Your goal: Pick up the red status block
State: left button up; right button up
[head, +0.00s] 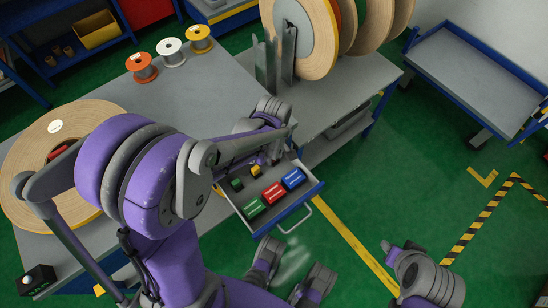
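The red status block (273,193) lies in an open grey drawer (287,222) with a blue rim, between a green block (254,208) and a blue block (293,178). My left arm reaches over the bench from the left. My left gripper (274,158) points down at the drawer's back edge, behind the red block and apart from it. Its fingertips are small and partly hidden by the arm, so I cannot tell whether it is open.
Smaller yellow (257,170) and dark green (237,183) pieces lie at the drawer's back. Upright tape rolls (305,35) stand behind.

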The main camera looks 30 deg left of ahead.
pick_arm(q)
grip_shut()
